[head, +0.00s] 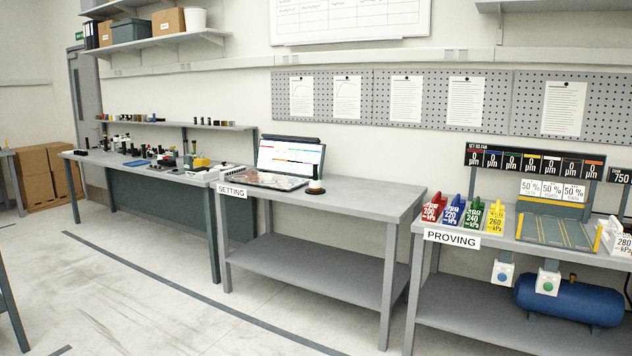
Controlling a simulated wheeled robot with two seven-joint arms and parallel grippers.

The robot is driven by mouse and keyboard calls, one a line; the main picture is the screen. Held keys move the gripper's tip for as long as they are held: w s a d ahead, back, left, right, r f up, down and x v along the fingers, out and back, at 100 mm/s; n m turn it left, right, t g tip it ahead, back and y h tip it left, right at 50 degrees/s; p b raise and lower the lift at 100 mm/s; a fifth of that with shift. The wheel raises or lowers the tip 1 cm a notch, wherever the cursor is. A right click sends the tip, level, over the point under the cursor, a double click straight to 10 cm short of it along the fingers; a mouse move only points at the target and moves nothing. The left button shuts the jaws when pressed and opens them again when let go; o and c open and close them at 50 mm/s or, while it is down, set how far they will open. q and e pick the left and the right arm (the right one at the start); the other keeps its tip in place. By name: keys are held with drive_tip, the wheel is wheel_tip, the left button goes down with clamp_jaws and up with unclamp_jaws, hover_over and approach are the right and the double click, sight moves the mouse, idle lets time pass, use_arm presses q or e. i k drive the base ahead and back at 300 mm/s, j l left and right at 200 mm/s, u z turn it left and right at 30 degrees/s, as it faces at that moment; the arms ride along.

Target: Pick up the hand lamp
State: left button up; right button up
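I cannot make out a hand lamp for certain. A small yellow object (201,162) lies among the items on the left bench, too small to identify. A small dark upright object with a round base (316,187) stands on the middle bench, right of the laptop; I cannot tell what it is. Neither of my grippers is in view.
The middle bench (370,194), labelled SETTING, holds a laptop (290,158) and has a clear right half. The right bench, labelled PROVING (452,239), carries coloured kPa blocks (452,212). A blue tank (568,301) sits below. The floor (150,290) in front is open.

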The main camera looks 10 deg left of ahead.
sight(315, 184)
drive_tip(key=i+j+u, duration=0.3)
drive_tip(key=i, duration=0.3)
drive_tip(key=i+u, duration=0.25)
drive_tip(key=i, duration=0.4)
drive_tip(key=i+z, duration=0.15)
drive_tip(key=i, duration=0.3)
drive_tip(key=i+j+z, duration=0.1)
drive_tip(key=i, duration=0.35)
drive_tip(key=i+j+z, duration=0.15)
drive_tip(key=i, duration=0.3)
drive_tip(key=i+j+z, duration=0.1)
drive_tip(key=i+j, duration=0.15)
drive_tip(key=i, duration=0.2)
drive_tip(key=i+j+z, duration=0.15)
drive_tip(key=i, duration=0.25)
drive_tip(key=i+j+z, duration=0.45)
drive_tip(key=i+j, duration=0.2)
